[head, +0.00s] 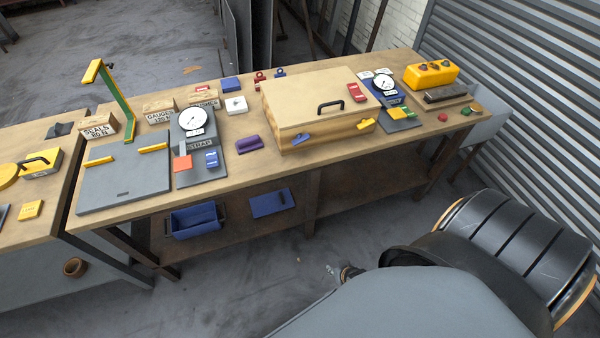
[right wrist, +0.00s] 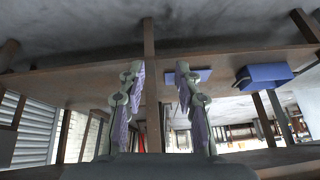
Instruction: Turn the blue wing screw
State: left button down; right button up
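A small blue wing-shaped piece (head: 302,137), which looks like the blue wing screw, sits on the front of the wooden box (head: 290,112) on the bench. A similar yellow wing piece (head: 366,123) is to its right. My right gripper (right wrist: 156,70) has its two fingers apart with nothing between them in the right wrist view. In the head view only a small dark part of it (head: 347,272) shows past my grey arm, low in front of the bench and well away from the box. My left gripper is not in view.
The bench edge and lower shelf (head: 360,180) lie before my right gripper. A blue bin (head: 195,220) and blue panel (head: 271,202) are on the shelf. Dial gauges (head: 193,120), (head: 383,84) flank the box. A purple block (head: 249,144) lies left of it.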

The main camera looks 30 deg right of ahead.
jog(key=w+d+r+m+t, duration=0.1)
jog(key=w+r+m+t, duration=0.3)
jog(key=w, duration=0.5)
jog(key=m+t+h+b, duration=0.2)
jog(key=m+t+h, duration=0.1)
jog(key=m+t, duration=0.6)
send_near(301, 139)
jog(key=m+g, duration=0.1)
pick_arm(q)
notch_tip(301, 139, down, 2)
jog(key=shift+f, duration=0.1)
pick_arm(e)
jog(key=shift+w+r, duration=0.2)
jog(key=shift+r, duration=0.15)
jog(key=shift+w, duration=0.1)
